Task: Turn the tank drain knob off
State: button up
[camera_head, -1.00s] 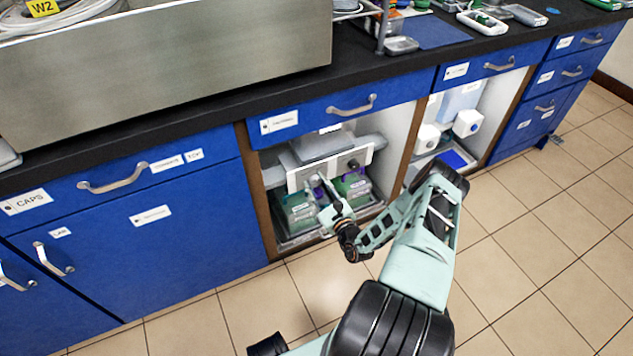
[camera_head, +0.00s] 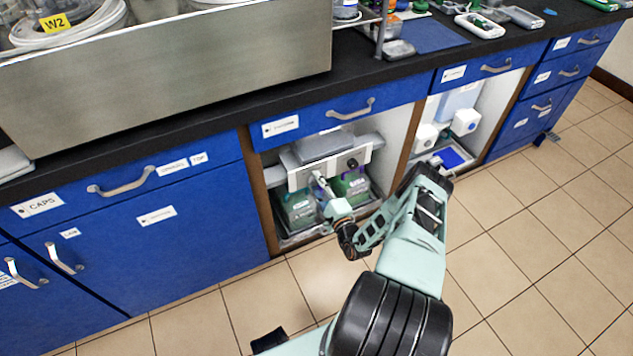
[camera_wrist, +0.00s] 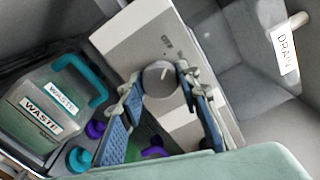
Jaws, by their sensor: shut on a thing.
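A round grey knob (camera_wrist: 159,78) with a light pointer line sits on a pale panel (camera_wrist: 130,38) in the wrist view. My gripper (camera_wrist: 160,82) has its blue-padded fingers on both sides of the knob and is shut on it. In the head view my gripper (camera_head: 319,178) reaches into the open cabinet bay, in front of the left part of the panel (camera_head: 299,180), and hides the knob there. A dark second knob (camera_head: 352,164) shows on the panel's right part. A white DRAIN label (camera_wrist: 285,51) hangs at the right of the wrist view.
A waste bottle (camera_wrist: 42,112) with a teal handle stands left of my gripper; green-filled containers (camera_head: 297,212) sit below the panel. Wooden cabinet sides (camera_head: 262,205) bound the bay. A drawer (camera_head: 340,115) is above it. The tiled floor (camera_head: 520,260) is open.

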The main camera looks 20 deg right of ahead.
jog(key=shift+n, duration=0.6)
jog(key=o, duration=1.2)
jog(key=shift+r, duration=0.1)
jog(key=r, duration=0.9)
jog(key=shift+w+d+r, duration=0.1)
jog(key=shift+d+r, duration=0.1)
jog(key=shift+d, duration=0.1)
jog(key=shift+a+r, duration=0.2)
jog(key=shift+r, duration=0.1)
jog(key=shift+a, duration=0.1)
